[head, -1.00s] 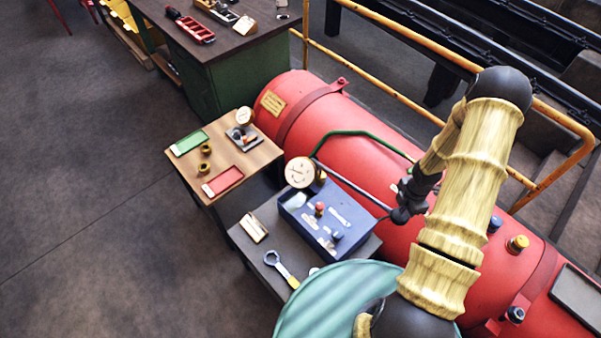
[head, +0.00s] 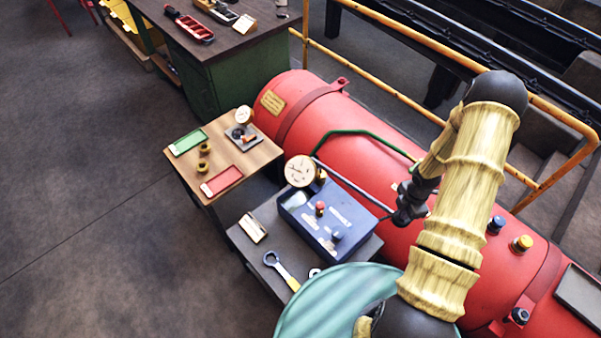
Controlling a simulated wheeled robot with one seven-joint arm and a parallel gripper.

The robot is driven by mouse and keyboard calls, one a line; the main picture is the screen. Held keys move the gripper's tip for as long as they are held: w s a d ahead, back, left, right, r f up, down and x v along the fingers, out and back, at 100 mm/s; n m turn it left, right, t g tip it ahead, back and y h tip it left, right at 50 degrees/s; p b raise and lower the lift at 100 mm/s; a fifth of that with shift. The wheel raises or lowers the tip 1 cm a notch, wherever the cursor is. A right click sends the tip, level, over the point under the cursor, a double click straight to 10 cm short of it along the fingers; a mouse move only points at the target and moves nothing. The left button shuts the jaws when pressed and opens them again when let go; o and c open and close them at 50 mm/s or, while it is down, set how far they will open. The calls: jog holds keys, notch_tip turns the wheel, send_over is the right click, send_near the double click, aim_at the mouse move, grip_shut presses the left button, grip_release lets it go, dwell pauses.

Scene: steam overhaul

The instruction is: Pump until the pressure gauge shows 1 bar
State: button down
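The blue pump box (head: 352,213) stands on a small dark table, with red and blue-grey knobs on its top. A round, pale-faced pressure gauge (head: 299,171) rises at its back left corner. Its needle is too small to read. A dark lever (head: 345,181) runs from near the gauge down to the right, over the back of the box, toward my gripper. My gripper (head: 408,207) is the dark shape at the lever's far end, right of the box and in front of the red boiler. Its fingers are too small and dark to tell apart, and any grasp is unclear.
The big red boiler (head: 330,125) lies behind, with a green pipe (head: 355,132) and a yellow railing (head: 400,47) beyond. A wrench (head: 281,269) and a small card (head: 252,228) lie on the dark table. A wooden table (head: 195,190) with green and red trays stands left. The left floor is clear.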

jog(key=shift+w+a+f+b, duration=0.1)
jog(key=shift+a+f+b, duration=0.05)
jog(key=shift+f+b, duration=1.55)
jog(key=shift+a+f+b, duration=0.15)
jog(key=shift+f+b, duration=0.95)
jog(key=shift+f, duration=1.05)
notch_tip(320, 180, up, 11)
jog(key=p, duration=0.9)
jog(key=shift+d, duration=0.1)
notch_tip(320, 180, up, 5)
jog(key=p, duration=0.4)
jog(key=shift+p, duration=0.35)
jog(key=shift+w, duration=0.1)
